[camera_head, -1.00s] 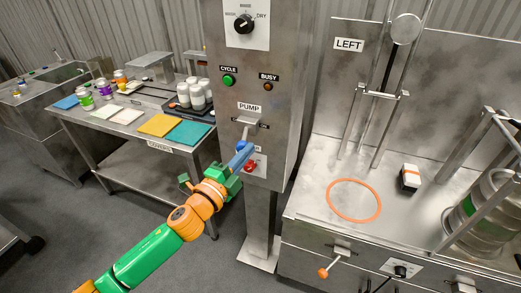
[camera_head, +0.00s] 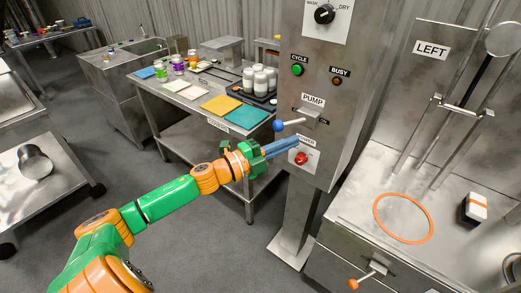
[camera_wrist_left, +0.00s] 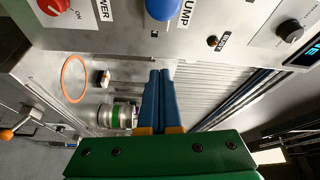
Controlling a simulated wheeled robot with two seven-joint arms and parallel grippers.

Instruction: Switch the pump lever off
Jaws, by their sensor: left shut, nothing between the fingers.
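The pump lever (camera_head: 292,123) sticks out to the left from the steel column, under the PUMP label (camera_head: 313,100), and ends in a blue ball knob (camera_head: 278,126). The small marks beside it are too small to read. My left gripper (camera_head: 297,142) has its blue fingers together and empty, just below the lever, with a gap to the knob. In the left wrist view the knob (camera_wrist_left: 163,8) is at the top edge, beyond the closed fingertips (camera_wrist_left: 160,73). My right gripper is not in view.
A red power knob (camera_head: 301,158) sits on the column close below the fingers. The green cycle button (camera_head: 297,69) and busy lamp (camera_head: 337,81) are above. A table with teal (camera_head: 247,117) and yellow mats stands left. An orange ring (camera_head: 403,218) lies on the right bench.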

